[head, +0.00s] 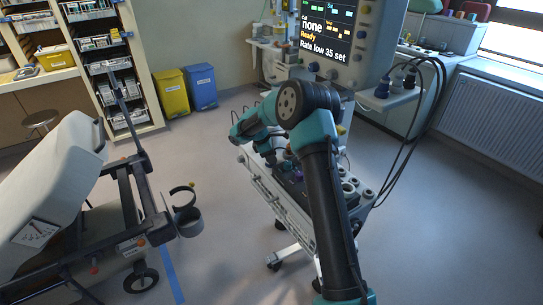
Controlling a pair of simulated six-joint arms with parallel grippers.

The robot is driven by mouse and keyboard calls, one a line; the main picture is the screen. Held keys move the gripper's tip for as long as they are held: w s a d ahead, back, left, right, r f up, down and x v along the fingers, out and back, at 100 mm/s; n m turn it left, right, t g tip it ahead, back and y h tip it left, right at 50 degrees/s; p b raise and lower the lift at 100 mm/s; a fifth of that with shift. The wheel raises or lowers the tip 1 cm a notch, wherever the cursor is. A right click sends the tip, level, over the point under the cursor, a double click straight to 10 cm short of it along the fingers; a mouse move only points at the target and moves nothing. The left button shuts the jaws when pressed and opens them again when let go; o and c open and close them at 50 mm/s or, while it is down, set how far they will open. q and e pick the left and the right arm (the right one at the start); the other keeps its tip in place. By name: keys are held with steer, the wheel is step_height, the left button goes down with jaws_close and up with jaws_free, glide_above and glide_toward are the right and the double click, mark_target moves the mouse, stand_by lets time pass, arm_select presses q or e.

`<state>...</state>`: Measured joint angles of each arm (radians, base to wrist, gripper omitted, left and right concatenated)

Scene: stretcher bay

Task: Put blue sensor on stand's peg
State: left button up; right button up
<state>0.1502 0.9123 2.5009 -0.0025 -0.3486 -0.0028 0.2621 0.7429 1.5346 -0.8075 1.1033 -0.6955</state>
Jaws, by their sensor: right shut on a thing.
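My right arm comes up from the bottom and bends over the trolley. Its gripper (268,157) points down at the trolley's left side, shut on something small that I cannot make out. The wrist and forearm partly cover that spot. I cannot clearly pick out a blue sensor or a stand's peg. A small purple item (298,174) shows on the trolley top just right of the gripper. My left gripper is not in view.
The trolley (285,205) carries a monitor (340,35) with cables hanging at its right. A stretcher (65,190) with a ring-shaped holder (188,222) stands at left. Yellow (171,93) and blue (201,87) bins stand behind. Floor between stretcher and trolley is clear.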

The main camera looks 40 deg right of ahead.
steer(key=shift+f, duration=0.1)
steer(key=o, duration=1)
steer(key=v, duration=1.7)
steer(key=shift+a, duration=0.1)
